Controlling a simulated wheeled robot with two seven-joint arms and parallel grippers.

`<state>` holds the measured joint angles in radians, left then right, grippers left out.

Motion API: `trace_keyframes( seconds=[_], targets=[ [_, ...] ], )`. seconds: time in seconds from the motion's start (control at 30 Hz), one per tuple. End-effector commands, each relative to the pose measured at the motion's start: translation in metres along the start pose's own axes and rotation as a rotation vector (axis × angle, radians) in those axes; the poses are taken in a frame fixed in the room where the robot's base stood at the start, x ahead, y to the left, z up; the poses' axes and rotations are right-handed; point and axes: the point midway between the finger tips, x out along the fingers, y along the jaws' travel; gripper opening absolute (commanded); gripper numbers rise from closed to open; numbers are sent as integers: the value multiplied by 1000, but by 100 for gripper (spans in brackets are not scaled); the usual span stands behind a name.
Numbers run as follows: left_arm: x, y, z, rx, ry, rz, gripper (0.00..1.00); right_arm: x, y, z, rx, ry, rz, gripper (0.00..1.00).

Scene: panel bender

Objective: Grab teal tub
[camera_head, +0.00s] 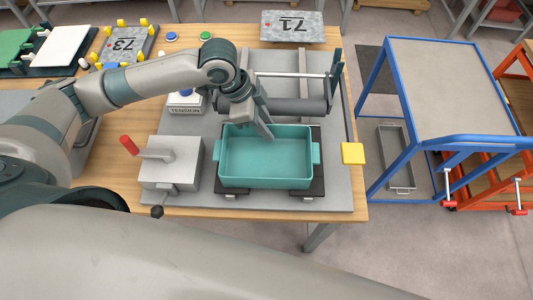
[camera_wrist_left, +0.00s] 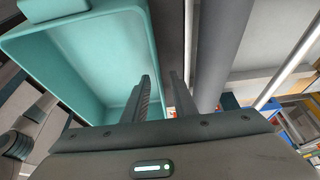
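The teal tub (camera_head: 265,163) is an open, empty rectangular box with a handle at each short end. It sits upright on dark pads on the grey machine bed. My left gripper (camera_head: 268,128) points down at the tub's far long wall. In the left wrist view the tub (camera_wrist_left: 85,55) fills the upper left. There my left gripper's (camera_wrist_left: 163,92) fingers stand apart, one on the inner side of the wall and one outside, with a narrow gap around the rim. Firm contact is not visible. My right gripper is out of view.
A dark roller (camera_head: 298,106) lies just behind the tub. A grey box with a red-handled lever (camera_head: 170,165) stands left of it, and a yellow block (camera_head: 353,153) right. A blue cart (camera_head: 440,80) stands right of the wooden table (camera_head: 110,195). A grey plate marked 71 (camera_head: 300,27) lies behind.

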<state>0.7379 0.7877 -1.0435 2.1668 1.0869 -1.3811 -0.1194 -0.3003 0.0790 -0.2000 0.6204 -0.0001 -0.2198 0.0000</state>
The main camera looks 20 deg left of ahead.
Motion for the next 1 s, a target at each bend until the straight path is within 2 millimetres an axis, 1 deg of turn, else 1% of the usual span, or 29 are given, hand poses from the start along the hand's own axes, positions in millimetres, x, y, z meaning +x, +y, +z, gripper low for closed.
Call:
trace_keyframes(
  seconds=[0.1,0.17,0.57,0.6,0.7,1.0],
  targets=[
    [8,1,0,2,1,0,25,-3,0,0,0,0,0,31],
    [9,0,0,2,1,0,25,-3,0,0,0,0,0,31],
    [9,0,0,2,0,-1,25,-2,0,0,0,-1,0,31],
    [9,0,0,2,0,-1,23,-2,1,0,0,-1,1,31],
    [9,0,0,2,0,-1,0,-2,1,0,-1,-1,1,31],
    [9,0,0,2,1,-1,0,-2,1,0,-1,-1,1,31]
  ],
)
